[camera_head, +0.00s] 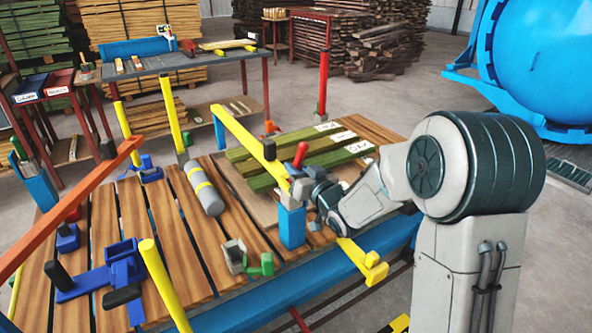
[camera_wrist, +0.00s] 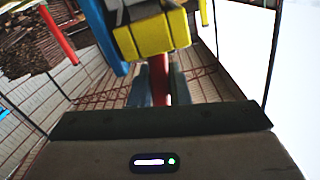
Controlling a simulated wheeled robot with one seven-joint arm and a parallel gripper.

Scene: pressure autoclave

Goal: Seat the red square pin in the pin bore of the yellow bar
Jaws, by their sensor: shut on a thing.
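The red pin (camera_head: 300,155) stands upright by the near end of the long yellow bar (camera_head: 240,132). The bar slants from the far left down to the top of a blue post (camera_head: 292,228). My gripper (camera_head: 300,186) is at this end of the bar, shut on the red pin. In the wrist view, the red pin (camera_wrist: 159,78) shows between the grey fingers of my gripper (camera_wrist: 158,88), close to a yellow block (camera_wrist: 152,36) that seems to be the bar's end. The bore is hidden, and I cannot tell whether the pin's lower end is in it.
Green planks (camera_head: 330,155) lie just behind my gripper on the slatted table. A grey cylinder (camera_head: 203,187) lies left of the post. A yellow latch (camera_head: 362,262) juts from the front edge. Blue clamps (camera_head: 115,270) and yellow posts (camera_head: 172,112) stand to the left.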

